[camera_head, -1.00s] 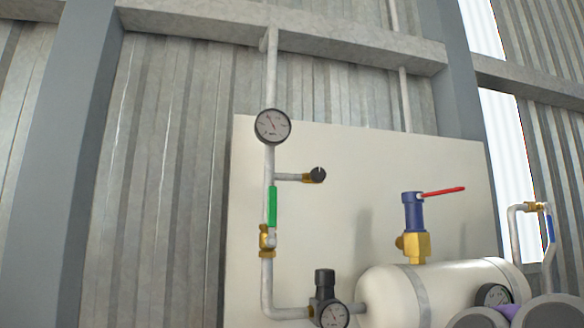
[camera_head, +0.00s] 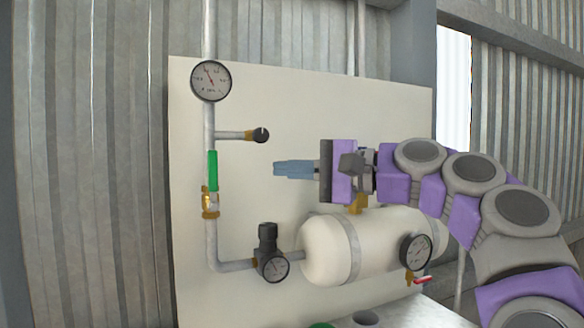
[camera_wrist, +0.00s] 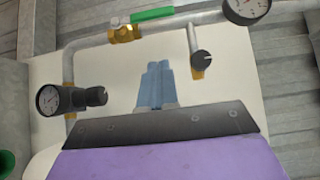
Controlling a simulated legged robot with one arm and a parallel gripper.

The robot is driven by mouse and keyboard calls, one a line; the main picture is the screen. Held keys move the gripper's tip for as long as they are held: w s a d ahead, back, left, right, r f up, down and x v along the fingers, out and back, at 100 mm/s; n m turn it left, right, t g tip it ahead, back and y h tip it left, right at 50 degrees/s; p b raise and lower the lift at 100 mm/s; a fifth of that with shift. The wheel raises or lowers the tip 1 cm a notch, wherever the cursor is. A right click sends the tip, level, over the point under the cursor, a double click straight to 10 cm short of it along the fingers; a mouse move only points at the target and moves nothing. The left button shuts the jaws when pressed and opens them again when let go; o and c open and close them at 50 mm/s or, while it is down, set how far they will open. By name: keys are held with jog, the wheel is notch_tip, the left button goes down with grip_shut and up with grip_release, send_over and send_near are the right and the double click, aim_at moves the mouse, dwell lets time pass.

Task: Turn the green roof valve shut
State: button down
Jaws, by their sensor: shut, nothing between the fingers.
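The green valve handle (camera_head: 213,170) stands upright, in line with the vertical pipe, above its brass valve body (camera_head: 210,203) in the head view. In the wrist view the same green handle (camera_wrist: 152,14) lies along the pipe beside the brass body (camera_wrist: 124,33). My gripper (camera_head: 277,169) is to the right of the handle, at about its height in the picture, with a clear gap between them. Its blue fingers (camera_wrist: 157,68) are together and hold nothing. They point left in the head view. My gripper and arm hide the blue relief valve's upper part above the tank.
A gauge (camera_head: 211,81) sits above the valve, and a black knob (camera_head: 260,135) juts right from the pipe. A black regulator (camera_head: 268,240) with a gauge is below. The white tank (camera_head: 325,250) lies under my gripper. The pale panel (camera_head: 300,95) is behind.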

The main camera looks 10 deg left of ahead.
aim_at(213, 182)
jog(key=a, duration=0.8)
jog(key=shift+s+a, duration=0.35)
jog(key=shift+a, duration=0.05)
jog(key=shift+s+r, duration=0.1)
jog(key=shift+s, duration=0.05)
